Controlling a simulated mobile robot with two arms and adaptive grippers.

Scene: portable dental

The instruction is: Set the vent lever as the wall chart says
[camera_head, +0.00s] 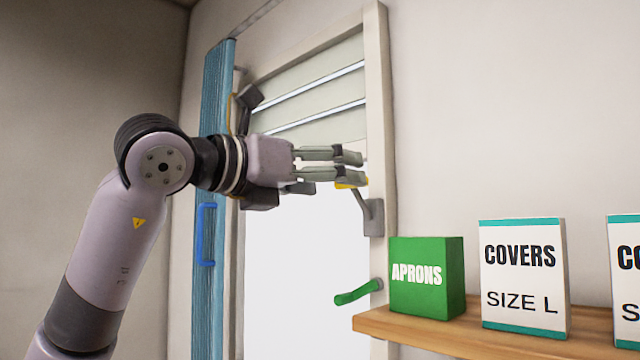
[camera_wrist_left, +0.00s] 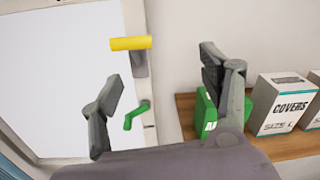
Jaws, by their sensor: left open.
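A lever with a yellow grip (camera_head: 345,186) and a grey arm sits on a grey bracket (camera_head: 373,217) on the window frame's right post. The arm slants up and left from the bracket. In the left wrist view the yellow grip (camera_wrist_left: 130,43) lies ahead between the finger directions, clear of both fingers. My left gripper (camera_head: 351,166) is open and empty, close by the yellow grip, its fingers partly covering it in the head view. In the left wrist view the gripper (camera_wrist_left: 160,80) has its fingers wide apart. No wall chart shows. My right gripper is out of view.
A green handle (camera_head: 358,293) is lower on the same post. A wooden shelf (camera_head: 470,340) at right holds a green APRONS box (camera_head: 428,290) and white COVERS boxes (camera_head: 524,278). Slanted slats (camera_head: 310,95) span the window top. A blue blind (camera_head: 212,130) hangs left.

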